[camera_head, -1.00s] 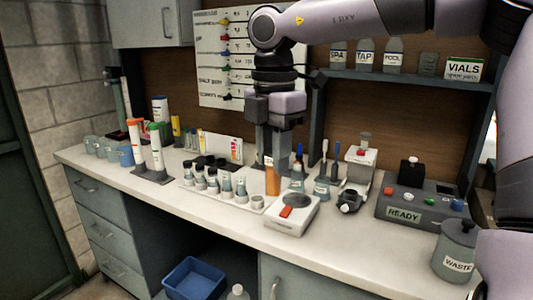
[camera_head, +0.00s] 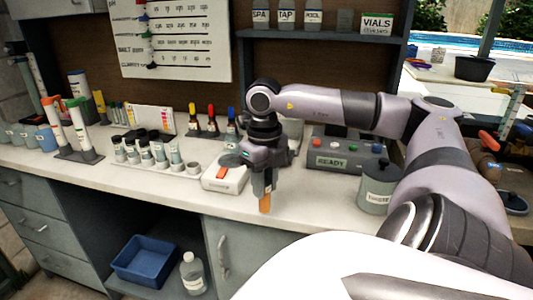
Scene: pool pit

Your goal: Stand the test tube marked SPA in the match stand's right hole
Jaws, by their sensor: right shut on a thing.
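My left gripper is not in view.
A white device (camera_head: 214,183) lies just left of the gripper. Several dark-capped vials (camera_head: 146,155) stand in a white rack further left. A grey READY box (camera_head: 330,162) and a waste jar (camera_head: 377,190) stand right. Dropper bottles (camera_head: 212,127) stand behind. The counter's front strip is clear.

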